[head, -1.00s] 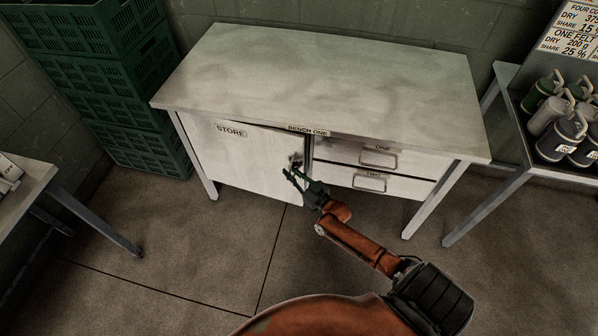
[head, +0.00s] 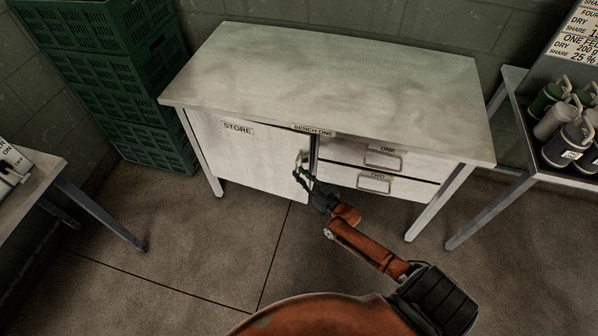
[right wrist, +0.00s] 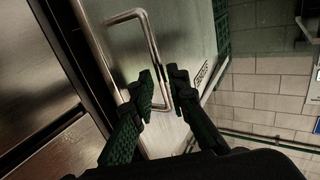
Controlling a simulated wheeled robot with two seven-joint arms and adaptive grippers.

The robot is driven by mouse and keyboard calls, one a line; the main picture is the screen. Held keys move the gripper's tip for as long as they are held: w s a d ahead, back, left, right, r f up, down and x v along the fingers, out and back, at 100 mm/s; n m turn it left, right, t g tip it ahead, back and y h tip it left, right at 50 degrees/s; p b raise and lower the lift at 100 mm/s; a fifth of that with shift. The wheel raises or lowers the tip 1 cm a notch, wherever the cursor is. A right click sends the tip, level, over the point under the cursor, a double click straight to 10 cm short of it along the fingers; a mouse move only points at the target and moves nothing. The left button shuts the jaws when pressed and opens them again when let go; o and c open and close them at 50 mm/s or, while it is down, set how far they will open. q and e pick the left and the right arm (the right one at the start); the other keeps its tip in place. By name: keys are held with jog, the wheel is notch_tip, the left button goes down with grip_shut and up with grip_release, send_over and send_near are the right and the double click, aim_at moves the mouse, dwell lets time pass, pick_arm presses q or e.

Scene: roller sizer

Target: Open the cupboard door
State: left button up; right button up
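The cupboard door (head: 250,160), labelled STORE, is a pale panel at the left of the bench. A dark strip shows along its right edge; I cannot tell whether it stands slightly ajar. Its upright bar handle (head: 301,158) is near that edge. It also shows in the right wrist view as a metal loop (right wrist: 152,43). My right gripper (head: 301,172) is at the handle's lower part. My left gripper is not in view.
The bench top (head: 330,80) overhangs the door. Two drawers with handles, the upper (head: 340,152) and the lower (head: 400,190), are right of it. Green crates (head: 110,80) stand left. A side table (head: 510,150) holds containers at right. The floor before the door is clear.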

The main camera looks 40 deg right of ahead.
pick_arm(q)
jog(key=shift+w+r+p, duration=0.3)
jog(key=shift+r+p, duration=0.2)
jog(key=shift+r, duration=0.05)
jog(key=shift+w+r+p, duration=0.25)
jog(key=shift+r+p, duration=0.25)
pick_arm(e)
jog(key=s, duration=0.6)
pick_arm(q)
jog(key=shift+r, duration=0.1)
